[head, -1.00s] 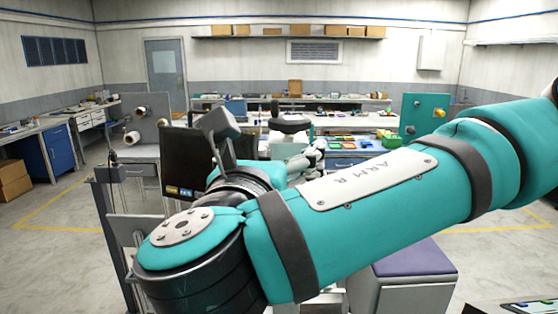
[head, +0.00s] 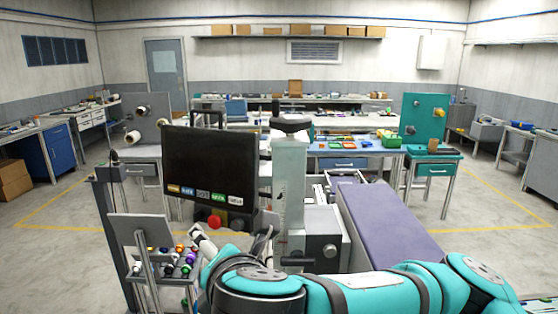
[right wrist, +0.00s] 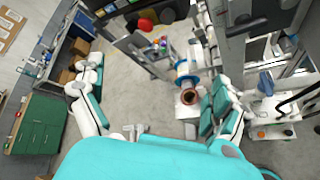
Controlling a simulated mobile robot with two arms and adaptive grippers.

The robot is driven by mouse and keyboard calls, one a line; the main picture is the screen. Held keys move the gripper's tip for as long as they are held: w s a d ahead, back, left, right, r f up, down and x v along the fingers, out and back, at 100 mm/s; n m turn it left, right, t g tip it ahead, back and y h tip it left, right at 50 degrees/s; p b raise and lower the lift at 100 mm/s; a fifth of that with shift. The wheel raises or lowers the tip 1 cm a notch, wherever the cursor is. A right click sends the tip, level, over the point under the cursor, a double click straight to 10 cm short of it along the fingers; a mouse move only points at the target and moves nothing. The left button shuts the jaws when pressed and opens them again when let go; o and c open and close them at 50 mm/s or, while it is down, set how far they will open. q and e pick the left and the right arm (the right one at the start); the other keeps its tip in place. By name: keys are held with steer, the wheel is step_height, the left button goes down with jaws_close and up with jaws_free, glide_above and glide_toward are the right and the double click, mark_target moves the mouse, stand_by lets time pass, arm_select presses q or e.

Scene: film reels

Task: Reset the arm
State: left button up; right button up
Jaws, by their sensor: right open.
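My right arm (head: 365,292), teal with dark bands, lies low across the bottom of the head view, coming in from the right. Its wrist end is at the bottom centre. My right gripper (head: 232,238) shows only in part there, beside the small rack, below the black screen. In the right wrist view its two white and teal fingers stand wide apart, and my right gripper (right wrist: 155,80) is open with nothing held between them. My left gripper is in neither view.
The black screen (head: 210,168) and a rack with colourful knobs (head: 139,232) stand close to the gripper. A grey machine column (head: 289,195) and a purple-topped bench (head: 385,222) are behind the arm. Open floor (head: 60,262) lies at the left.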

steer(key=s+d+f+m+g, duration=0.1)
steer(key=d+f+m, duration=0.2)
steer(key=f+m, duration=0.3)
steer(key=s+d+f+m+g+y, duration=0.1)
steer(key=d+f+m+g, duration=0.1)
steer(key=d+f+m, duration=0.45)
steer(key=s+d+f+m+g, duration=0.1)
steer(key=f+m, duration=0.3)
steer(key=f, duration=0.5)
steer(key=s+d+f+m+g+h, duration=0.45)
steer(key=s+d+f+m, duration=0.65)
steer(key=s+d+f, duration=0.65)
step_height(320, 180, down, 27)
steer(key=b, duration=0.3)
arm_select(q)
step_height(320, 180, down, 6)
steer(key=b, duration=0.3)
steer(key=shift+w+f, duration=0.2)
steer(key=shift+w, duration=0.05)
arm_select(e)
steer(key=s+d+f+g, duration=0.2)
steer(key=s+d+f, duration=0.1)
steer(key=s+f, duration=1.4)
step_height(320, 180, down, 4)
steer(key=shift+n, duration=0.35)
steer(key=shift+s+d+h, duration=0.1)
steer(key=shift+h, duration=0.15)
